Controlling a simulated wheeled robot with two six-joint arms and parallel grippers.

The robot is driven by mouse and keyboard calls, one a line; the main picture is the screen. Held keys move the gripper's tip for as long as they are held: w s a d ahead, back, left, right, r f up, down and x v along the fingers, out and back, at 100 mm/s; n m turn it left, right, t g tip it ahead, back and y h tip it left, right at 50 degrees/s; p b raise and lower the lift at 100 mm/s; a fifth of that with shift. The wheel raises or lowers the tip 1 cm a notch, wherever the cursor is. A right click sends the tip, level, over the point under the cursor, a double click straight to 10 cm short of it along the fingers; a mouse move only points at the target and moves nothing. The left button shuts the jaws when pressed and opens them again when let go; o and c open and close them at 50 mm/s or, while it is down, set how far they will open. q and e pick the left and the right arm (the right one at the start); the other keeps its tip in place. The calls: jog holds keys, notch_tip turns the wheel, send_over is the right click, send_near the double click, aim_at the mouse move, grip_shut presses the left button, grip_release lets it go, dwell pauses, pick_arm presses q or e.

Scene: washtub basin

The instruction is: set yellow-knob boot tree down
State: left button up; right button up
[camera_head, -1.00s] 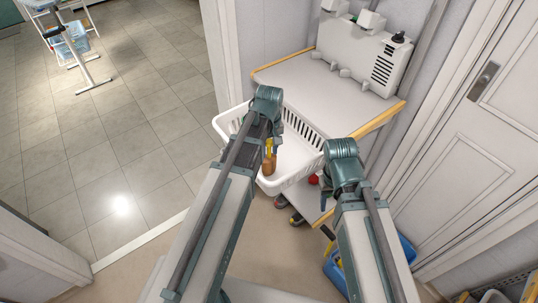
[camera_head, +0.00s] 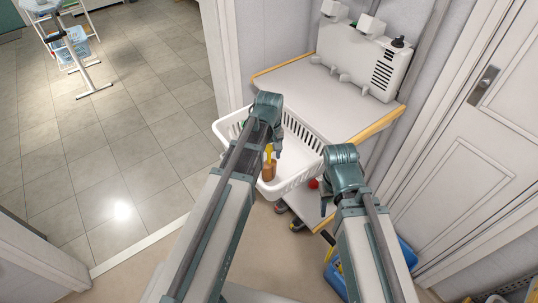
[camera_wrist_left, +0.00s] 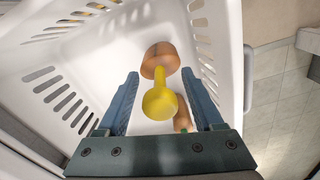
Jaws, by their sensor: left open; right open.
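The yellow-knob boot tree (camera_head: 268,173) is in the white basket (camera_head: 222,127), near its front side. In the left wrist view its yellow knob (camera_wrist_left: 160,103) and brown wooden block (camera_wrist_left: 160,58) show between the two fingers. My left gripper (camera_wrist_left: 160,76) is open around the boot tree, with a gap on each side of the knob. In the head view the left gripper (camera_head: 274,150) is partly hidden by its own wrist. A second brown wooden piece (camera_wrist_left: 183,120) with a bit of green lies beside the knob. My right gripper (camera_head: 326,206) is open and empty, outside the basket to the right.
The basket stands at the left of a white bench top (camera_head: 310,92) with yellow edging. A pale machine (camera_head: 360,62) stands at its back. A red round thing (camera_head: 313,184) is below the basket. A blue container (camera_head: 335,275) stands on the floor by my right arm.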

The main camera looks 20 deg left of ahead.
pick_arm(q)
notch_tip(320, 180, up, 12)
jog(key=p, duration=1.2)
jog(key=shift+s+r, duration=0.1)
jog(key=shift+r, duration=0.05)
jog(key=s+d+m+y, duration=0.1)
jog(key=s+d+m, duration=0.9)
jog(key=s, duration=0.4)
jog(key=shift+s+d+m, duration=0.35)
jog(key=shift+m, duration=0.25)
